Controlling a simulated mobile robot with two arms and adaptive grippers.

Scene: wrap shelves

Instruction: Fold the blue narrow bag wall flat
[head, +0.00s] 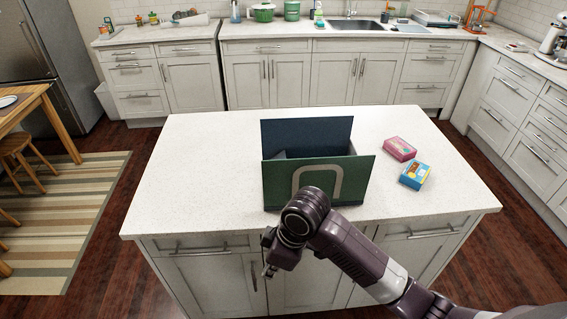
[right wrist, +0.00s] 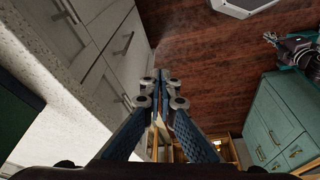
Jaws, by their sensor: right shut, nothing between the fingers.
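The bag (head: 282,181) stands open on the island in the head view. Its green front wall with a pale handle loop and its dark blue back wall (head: 305,134) stand upright. A small grey-blue piece (head: 280,155) shows inside at the left; I cannot tell whether it is the narrow wall. The front wall hides the bag's lower inside. My right gripper (head: 269,255) is low in front of the island's front edge, apart from the bag. In the right wrist view its fingers (right wrist: 164,88) are together and empty. My left gripper is out of view.
A pink box (head: 399,149) and a blue-yellow box (head: 415,175) lie on the island (head: 200,170) right of the bag. The island top left of the bag is clear. Cabinet fronts with handles (head: 212,249) are close to my right gripper.

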